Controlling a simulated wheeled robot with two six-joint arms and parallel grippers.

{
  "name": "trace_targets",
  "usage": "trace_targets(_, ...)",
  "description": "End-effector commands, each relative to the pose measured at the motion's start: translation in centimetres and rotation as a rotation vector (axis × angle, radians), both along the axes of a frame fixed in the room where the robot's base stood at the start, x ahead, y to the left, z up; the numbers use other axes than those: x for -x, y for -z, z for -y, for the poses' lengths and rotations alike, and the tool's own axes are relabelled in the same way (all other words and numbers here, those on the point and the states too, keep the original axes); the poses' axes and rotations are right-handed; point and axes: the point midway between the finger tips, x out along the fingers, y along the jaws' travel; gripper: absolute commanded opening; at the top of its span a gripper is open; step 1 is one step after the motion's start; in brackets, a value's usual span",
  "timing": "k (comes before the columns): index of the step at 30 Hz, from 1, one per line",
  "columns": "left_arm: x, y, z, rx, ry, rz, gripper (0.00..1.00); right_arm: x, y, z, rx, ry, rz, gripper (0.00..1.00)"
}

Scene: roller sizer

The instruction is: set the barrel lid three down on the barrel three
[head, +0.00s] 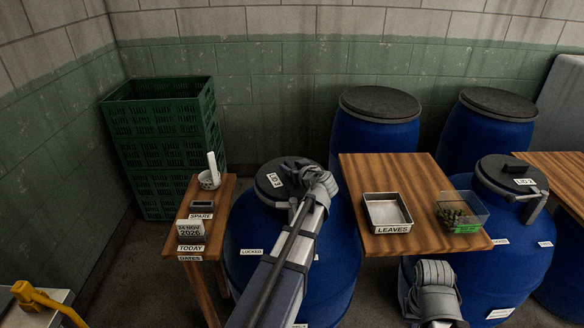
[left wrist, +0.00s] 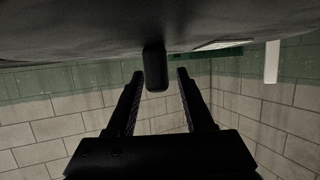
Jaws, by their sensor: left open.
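The dark round lid (head: 270,182) with a white label rests on top of the blue front-left barrel (head: 243,225); whether it sits fully flush I cannot tell. The label is tilted and looks like LID 3. The barrel carries a LOCKED tag, and another tag at the bottom edge is cut off. My left gripper (left wrist: 160,76) is open, with one finger either side of the lid's dark knob (left wrist: 155,66) and gaps showing on both sides. In the head view my left wrist covers the lid's right part.
A second blue barrel (head: 480,265) with LID 2 (head: 512,172) stands at right. A wooden table (head: 395,170) between them bears a LEAVES tray (head: 387,212) and a clear box (head: 462,210). A small side table (head: 205,262), green crates (head: 160,150) and two back barrels (head: 375,135) surround them.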

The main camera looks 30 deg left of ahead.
Motion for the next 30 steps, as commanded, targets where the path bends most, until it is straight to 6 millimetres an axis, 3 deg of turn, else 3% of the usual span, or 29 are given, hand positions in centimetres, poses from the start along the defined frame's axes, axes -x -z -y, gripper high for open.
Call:
trace_targets(2,0.0,-1.5,0.0,0.0,0.0,0.0,0.52,0.0,-1.5,0.0,0.0,0.0,0.0,0.0)
trace_targets(12,4.5,-3.7,5.9,-0.001,0.003,-0.001,0.52,0.0,-3.7,0.0,0.0,0.0,0.0,0.0)
trace_targets(18,6.0,-4.6,8.1,0.0,0.002,0.0,0.52,0.0,-4.5,0.0,0.0,0.0,0.0,0.0)
trace_targets(30,6.6,-4.8,9.1,0.0,-0.001,0.0,0.52,0.0,-4.8,0.0,0.0,0.0,0.0,0.0)
